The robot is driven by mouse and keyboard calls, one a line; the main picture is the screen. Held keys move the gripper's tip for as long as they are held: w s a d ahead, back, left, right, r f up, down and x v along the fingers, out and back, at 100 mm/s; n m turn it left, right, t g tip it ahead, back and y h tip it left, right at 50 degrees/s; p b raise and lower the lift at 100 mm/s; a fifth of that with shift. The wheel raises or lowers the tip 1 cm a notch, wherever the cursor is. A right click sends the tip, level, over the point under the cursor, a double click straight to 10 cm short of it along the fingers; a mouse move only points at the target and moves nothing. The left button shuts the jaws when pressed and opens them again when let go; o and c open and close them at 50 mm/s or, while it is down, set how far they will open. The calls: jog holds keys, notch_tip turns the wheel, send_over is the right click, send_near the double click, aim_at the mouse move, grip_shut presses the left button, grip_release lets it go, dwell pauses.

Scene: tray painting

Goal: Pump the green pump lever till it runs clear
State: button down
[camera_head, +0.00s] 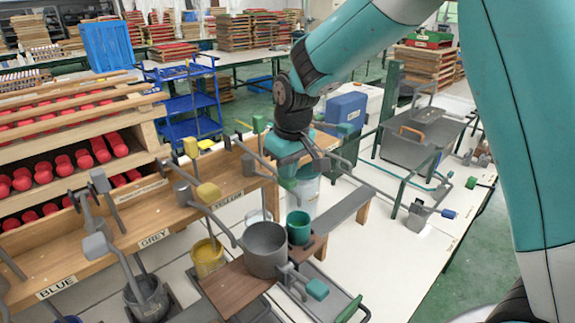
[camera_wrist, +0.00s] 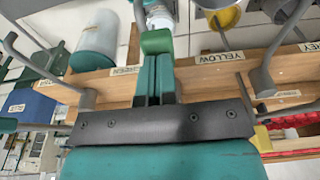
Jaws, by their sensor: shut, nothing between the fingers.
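My gripper (camera_head: 291,172) reaches down over the right end of the wooden pump rack. In the wrist view its two teal fingers (camera_wrist: 154,60) are together, with nothing between them. A green lever knob (camera_wrist: 157,42) sits right at the fingertips, with a grey rod running on past it; whether they touch I cannot tell. The GREEN label (camera_wrist: 126,70) is on the rack beam beside the fingers.
A grey pot (camera_head: 264,250), green cup (camera_head: 299,228) and yellow bucket (camera_head: 207,257) stand in front. A grey tool-like frame stands on the right-hand white table (camera_head: 370,262).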

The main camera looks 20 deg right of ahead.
jog(key=shift+f+b, duration=0.4)
jog(key=shift+f, duration=0.45)
notch_tip(320, 180, up, 12)
jog(key=p, duration=0.9)
jog(key=shift+f, duration=0.15)
jog(key=s+a+f+n+y+b, duration=0.1)
jog(key=s+b, duration=0.3)
jog(key=s, duration=1)
jog(key=s+a+f+n+g+y+b, duration=0.1)
jog(key=s+a+y+b, duration=0.1)
jog(key=s, duration=1.2)
jog(key=shift+a+n+g+b, duration=0.3)
jog(key=shift+a+b, duration=0.35)
jog(key=shift+b, duration=0.5)
